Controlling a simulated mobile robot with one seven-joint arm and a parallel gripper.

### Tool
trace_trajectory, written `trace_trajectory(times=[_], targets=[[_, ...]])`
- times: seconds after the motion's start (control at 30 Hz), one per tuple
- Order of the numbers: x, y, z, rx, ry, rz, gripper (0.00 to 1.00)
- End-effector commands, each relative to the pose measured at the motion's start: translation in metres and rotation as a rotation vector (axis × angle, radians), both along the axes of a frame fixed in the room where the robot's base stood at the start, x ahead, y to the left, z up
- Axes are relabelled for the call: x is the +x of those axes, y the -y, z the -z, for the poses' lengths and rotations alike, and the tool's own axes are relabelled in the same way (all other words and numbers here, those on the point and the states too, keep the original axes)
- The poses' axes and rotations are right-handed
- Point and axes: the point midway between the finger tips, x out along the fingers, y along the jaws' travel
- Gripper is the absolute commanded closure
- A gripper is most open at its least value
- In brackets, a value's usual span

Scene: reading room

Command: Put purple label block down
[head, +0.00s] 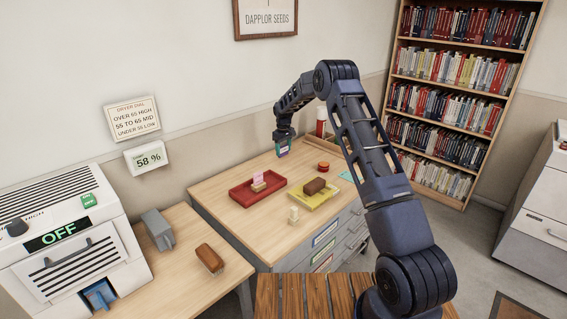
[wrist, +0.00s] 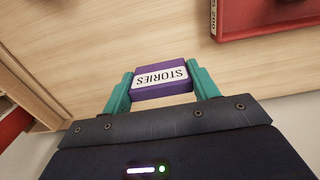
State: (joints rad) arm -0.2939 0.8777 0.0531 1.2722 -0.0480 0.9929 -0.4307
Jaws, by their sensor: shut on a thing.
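The purple label block (wrist: 162,78) has a white label reading STORIES, upside down in the wrist view. My gripper (wrist: 160,88) is shut on it, with one teal finger on each side. In the head view my gripper (head: 283,148) points down over the back of the wooden cabinet top (head: 225,211), holding the block. The gap between the block and the wood below cannot be told exactly.
A red tray (head: 240,198) with a pink card holder and a yellow tray (head: 308,204) with a brown object lie on the cabinet top. A round red item (head: 323,166) and a wooden rack (head: 330,142) are to the right.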

Motion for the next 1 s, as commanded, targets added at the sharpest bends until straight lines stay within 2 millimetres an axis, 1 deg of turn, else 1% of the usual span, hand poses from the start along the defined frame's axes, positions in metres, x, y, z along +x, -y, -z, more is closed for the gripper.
trace_trajectory(times=[0.03,0.1,0.2,0.37,0.47,0.63,0.73,1.0], targets=[[-0.001,0.0,0.01,-0.001,-0.003,0.0,0.63],[0.0,0.0,0.02,-0.001,-0.001,0.0,0.63],[0.0,0.0,0.029,-0.001,-0.001,0.0,0.63],[0.0,0.0,0.036,-0.001,-0.001,0.0,0.63],[0.0,0.0,0.046,-0.001,-0.001,0.0,0.63],[0.0,0.0,0.069,-0.001,-0.001,0.0,0.63],[0.0,0.0,0.074,-0.001,0.001,0.0,0.63],[0.0,0.0,0.075,-0.001,0.001,0.0,0.63]])
